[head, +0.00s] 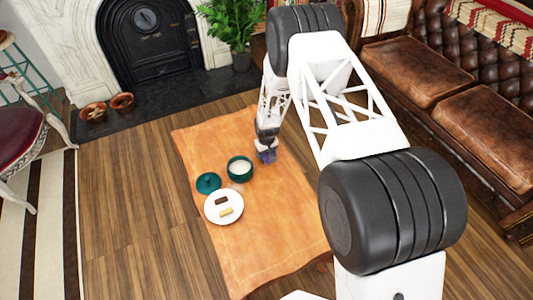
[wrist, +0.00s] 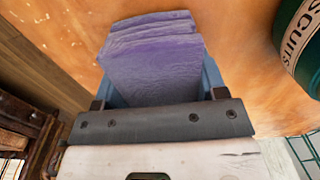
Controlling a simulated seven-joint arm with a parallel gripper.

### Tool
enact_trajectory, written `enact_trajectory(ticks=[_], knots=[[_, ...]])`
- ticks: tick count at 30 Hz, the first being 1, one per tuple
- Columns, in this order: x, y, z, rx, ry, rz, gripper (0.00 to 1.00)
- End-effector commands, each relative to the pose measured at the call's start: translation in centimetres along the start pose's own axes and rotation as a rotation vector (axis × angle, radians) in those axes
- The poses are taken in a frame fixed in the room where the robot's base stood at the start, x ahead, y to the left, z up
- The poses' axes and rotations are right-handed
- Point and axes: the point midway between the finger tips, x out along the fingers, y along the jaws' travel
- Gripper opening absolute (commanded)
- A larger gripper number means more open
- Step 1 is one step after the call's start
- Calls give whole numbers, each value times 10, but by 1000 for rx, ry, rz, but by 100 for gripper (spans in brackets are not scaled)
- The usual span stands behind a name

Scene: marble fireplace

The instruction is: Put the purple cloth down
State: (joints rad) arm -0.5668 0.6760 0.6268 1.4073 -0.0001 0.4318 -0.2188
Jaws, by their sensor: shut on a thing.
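The purple cloth (wrist: 155,62) is a folded stack with several layers in the wrist view. My gripper (wrist: 160,88) is shut on it, with blue finger parts showing on both sides of the cloth. In the head view, my gripper (head: 266,150) and a small bit of the purple cloth (head: 268,157) are over or at the right part of the orange-brown wooden table (head: 265,215). I cannot tell whether the cloth touches the tabletop.
Left of the gripper stand a green canister (head: 240,172) with pale contents, a round green lid (head: 208,184) and a white plate (head: 213,208) with two bars. The canister reads "BISCUITS" in the wrist view (wrist: 301,45). The table's front part is clear. A leather sofa (head: 470,105) stands right.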

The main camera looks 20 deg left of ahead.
Motion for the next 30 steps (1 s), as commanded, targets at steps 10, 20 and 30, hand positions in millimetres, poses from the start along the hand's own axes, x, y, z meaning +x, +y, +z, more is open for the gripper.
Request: enact_trajectory(ticks=[10,20,30], knots=[[8,0,0,0,0,0,68],[12,-2,1,1,-1,-1,91],[1,-4,2,0,-2,-1,91]])
